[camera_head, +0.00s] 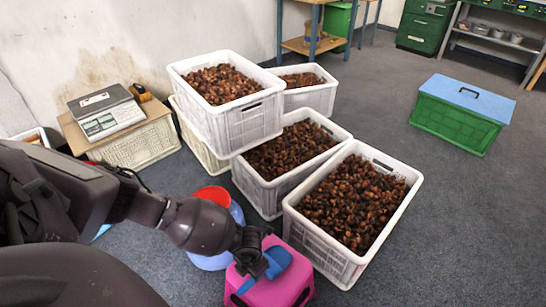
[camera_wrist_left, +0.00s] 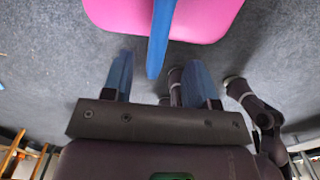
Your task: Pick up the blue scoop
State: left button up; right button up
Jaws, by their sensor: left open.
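The blue scoop (camera_head: 279,262) lies on top of the pink stool (camera_head: 262,293) at the bottom centre of the head view. In the left wrist view, a long blue part of the scoop (camera_wrist_left: 160,38), likely its handle, sticks out past the edge of the pink stool (camera_wrist_left: 105,15). My left gripper (camera_wrist_left: 159,62) is open, with a blue finger on each side of the handle's end and visible gaps to both. In the head view the left gripper (camera_head: 249,262) is beside the scoop at the stool, partly hiding it. My right gripper is not in view.
White crates of chestnuts stand close behind and right of the stool, the nearest being the right crate (camera_head: 332,262). A red bowl (camera_head: 212,194) and a blue bucket (camera_head: 212,262) are behind my left arm. A scale (camera_head: 104,112) sits further left.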

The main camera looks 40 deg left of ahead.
aim_at(252, 280)
pick_arm(q)
jog(key=f, duration=0.2)
jog(key=f+b, duration=0.1)
jog(key=shift+s+f, duration=0.1)
jog(key=shift+s, duration=0.15)
jog(key=shift+w+f, duration=0.15)
jog(key=f+b, duration=0.2)
jog(key=f, duration=0.1)
jog(key=f+b, duration=0.1)
jog(key=shift+w+f, duration=0.15)
jog(key=shift+w, duration=0.25)
jog(key=shift+w+f, duration=0.15)
jog(key=shift+f, duration=0.15)
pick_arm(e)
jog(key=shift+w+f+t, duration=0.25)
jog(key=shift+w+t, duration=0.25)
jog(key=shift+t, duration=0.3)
pick_arm(q)
jog(key=shift+w+r, duration=0.1)
grip_shut()
